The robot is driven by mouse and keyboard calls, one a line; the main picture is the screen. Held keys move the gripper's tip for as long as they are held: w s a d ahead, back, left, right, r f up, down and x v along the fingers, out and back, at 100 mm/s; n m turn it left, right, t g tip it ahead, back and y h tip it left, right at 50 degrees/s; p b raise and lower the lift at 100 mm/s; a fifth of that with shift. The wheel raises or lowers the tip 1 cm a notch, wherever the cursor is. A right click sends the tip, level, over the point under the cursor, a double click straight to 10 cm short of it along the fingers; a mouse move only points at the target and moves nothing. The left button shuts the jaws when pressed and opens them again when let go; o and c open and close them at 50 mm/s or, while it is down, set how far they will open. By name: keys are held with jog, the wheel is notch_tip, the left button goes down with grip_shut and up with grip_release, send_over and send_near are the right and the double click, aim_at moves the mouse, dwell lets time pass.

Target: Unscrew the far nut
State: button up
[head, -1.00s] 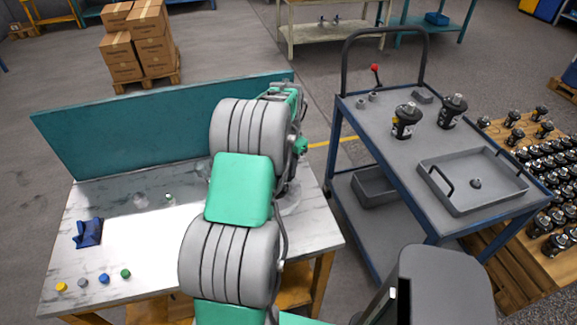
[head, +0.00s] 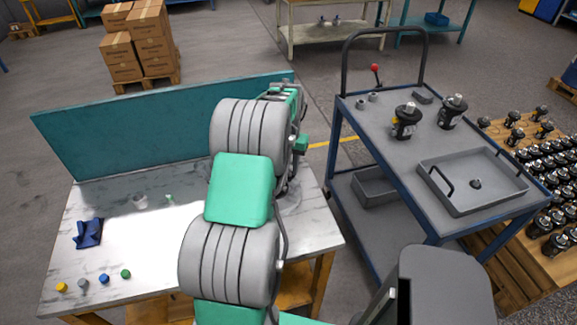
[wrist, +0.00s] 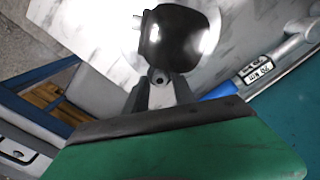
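In the wrist view, the grey fingers of my gripper (wrist: 160,88) point at a dark, glossy rounded body (wrist: 178,40), which looks like a motor on the marble-topped table. A small round piece with a dark hole (wrist: 158,77) shows at the fingertips, against the body's near edge. I cannot tell whether the fingers grip it or only stand around it. No nut can be made out clearly. In the head view my own arm hides the gripper and this motor.
A blue-framed cart (head: 385,165) stands right of the table (head: 130,255), carrying two black motors (head: 407,121) (head: 453,111) and a grey tray (head: 450,203) with a small part (head: 476,184). A teal panel (head: 130,130) backs the table. A blue item (head: 88,233) lies at left.

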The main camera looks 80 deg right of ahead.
jog(key=m, duration=1)
jog(key=shift+c, duration=0.4)
grip_shut()
jog(key=n, duration=0.5)
